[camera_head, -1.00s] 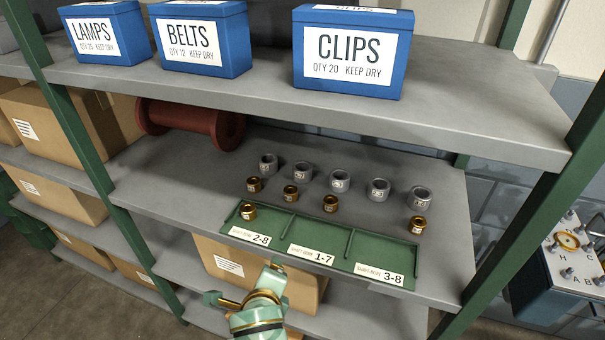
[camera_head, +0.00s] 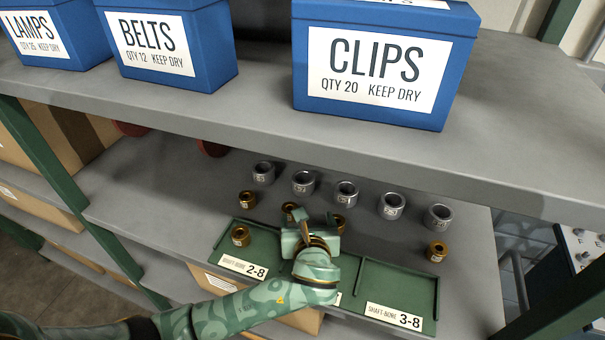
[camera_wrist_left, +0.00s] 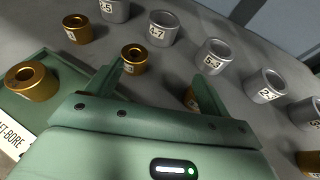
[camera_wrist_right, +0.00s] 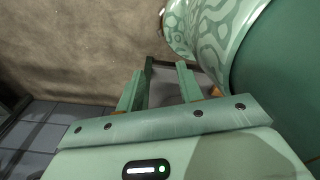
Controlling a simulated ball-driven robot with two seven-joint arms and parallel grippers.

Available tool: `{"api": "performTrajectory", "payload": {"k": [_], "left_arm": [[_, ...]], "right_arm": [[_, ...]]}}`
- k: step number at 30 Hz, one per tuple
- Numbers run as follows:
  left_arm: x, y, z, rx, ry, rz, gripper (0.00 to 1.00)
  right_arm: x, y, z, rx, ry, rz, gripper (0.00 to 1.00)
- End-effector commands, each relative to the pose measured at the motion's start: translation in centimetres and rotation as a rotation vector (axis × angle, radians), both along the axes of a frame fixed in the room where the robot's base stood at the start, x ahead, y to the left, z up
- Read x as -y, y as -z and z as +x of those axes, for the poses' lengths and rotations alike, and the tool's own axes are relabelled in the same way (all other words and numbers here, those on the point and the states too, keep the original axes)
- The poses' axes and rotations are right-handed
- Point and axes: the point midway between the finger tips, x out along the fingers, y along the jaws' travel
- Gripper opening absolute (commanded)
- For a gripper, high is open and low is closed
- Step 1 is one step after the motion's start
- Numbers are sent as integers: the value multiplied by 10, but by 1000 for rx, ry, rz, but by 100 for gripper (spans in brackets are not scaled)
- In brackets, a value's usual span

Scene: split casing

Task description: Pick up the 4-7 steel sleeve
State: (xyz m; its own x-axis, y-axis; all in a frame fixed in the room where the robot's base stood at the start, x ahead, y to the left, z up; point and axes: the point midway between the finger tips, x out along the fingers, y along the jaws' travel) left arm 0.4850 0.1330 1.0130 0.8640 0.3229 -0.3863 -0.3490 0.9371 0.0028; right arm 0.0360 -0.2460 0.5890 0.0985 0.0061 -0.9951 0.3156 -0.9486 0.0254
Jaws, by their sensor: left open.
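The 4-7 steel sleeve (camera_wrist_left: 163,28) is a grey ring with a white label at the top of the left wrist view. In the head view I take it to be the second steel sleeve (camera_head: 303,182) from the left, standing on the shelf. My left gripper (camera_head: 317,222) is open and empty over the green tray, nearer the shelf front than the sleeve and apart from it. Its fingers (camera_wrist_left: 153,70) also show in the left wrist view. My right gripper (camera_wrist_right: 159,88) shows only in the right wrist view, fingers apart and empty.
Several other steel sleeves (camera_head: 391,205) stand in the row. Bronze bushings (camera_head: 247,200) stand before them, one (camera_wrist_left: 134,58) close to my left fingers. The green tray (camera_head: 400,280) edges the shelf. The upper shelf (camera_head: 270,120) with blue boxes (camera_head: 385,60) overhangs.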

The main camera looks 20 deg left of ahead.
Motion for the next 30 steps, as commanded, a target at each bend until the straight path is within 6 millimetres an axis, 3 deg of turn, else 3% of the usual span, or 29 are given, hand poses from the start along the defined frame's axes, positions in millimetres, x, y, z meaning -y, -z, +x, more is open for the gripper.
{"api": "performTrajectory", "payload": {"k": [10, 17, 24, 30], "left_arm": [[-27, 1, 69, 2, -3, 0, 81], [-34, 1, 89, 2, -3, -2, 81], [-47, 11, 123, -1, -2, 0, 81], [-50, 13, 132, -1, -1, -2, 81]], "right_arm": [[10, 14, -22, -36, -4, -13, 36], [10, 18, -13, -22, -3, -13, 36], [9, 31, -14, -25, -2, -12, 36], [4, 32, -14, -26, 0, -5, 36]]}}
